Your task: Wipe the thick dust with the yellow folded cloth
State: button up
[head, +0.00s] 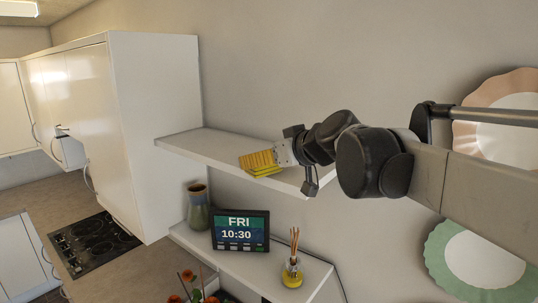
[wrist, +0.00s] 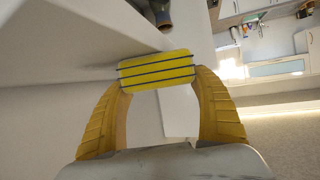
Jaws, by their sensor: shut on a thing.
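The yellow folded cloth (wrist: 157,68) shows dark blue stripes in the wrist view. It is pinched between the ridged yellow fingertips of my gripper (wrist: 158,76). In the head view my gripper (head: 258,160) is at the upper white shelf (head: 200,141), over its front part. A bright yellow edge of the cloth (head: 267,172) shows just under the fingers there. I cannot tell whether the cloth touches the shelf. I cannot make out any dust in either view.
A lower shelf (head: 222,262) holds a vase (head: 197,212), a clock display (head: 240,231) and a reed diffuser (head: 292,273). A tall white cabinet (head: 160,120) stands at the upper shelf's left end. Two decorative plates (head: 500,140) (head: 480,262) hang at right.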

jog(key=shift+s+a, duration=0.1)
jog(key=shift+a, duration=0.05)
jog(key=shift+w+a, duration=0.45)
jog(key=shift+w, duration=0.25)
jog(key=shift+w+d, duration=0.4)
jog(key=shift+w, duration=0.2)
jog(key=shift+w+d, duration=0.35)
jog(key=shift+w, duration=0.25)
jog(key=shift+w+d+r, duration=0.1)
jog(key=shift+w+d, duration=0.55)
jog(key=shift+w, duration=0.15)
jog(key=shift+w+d, duration=0.6)
jog(key=shift+w, duration=0.2)
jog(key=shift+w+d, duration=0.85)
jog(key=shift+w, duration=0.2)
jog(key=shift+w+a, duration=0.7)
jog(key=shift+a, duration=0.15)
jog(key=shift+s+a+f, duration=0.1)
jog(key=shift+s+a, duration=0.45)
jog(key=shift+s, duration=0.3)
jog(key=shift+s+a+f, duration=0.1)
jog(key=shift+s+a, duration=0.45)
jog(key=shift+s, duration=0.3)
jog(key=shift+s+a+r, duration=0.1)
jog(key=shift+s+a, duration=0.85)
jog(key=shift+s, duration=0.2)
jog(key=shift+s+a+r, duration=0.1)
jog(key=shift+s+a, duration=0.85)
jog(key=shift+s, duration=0.2)
jog(key=shift+w+d, duration=0.1)
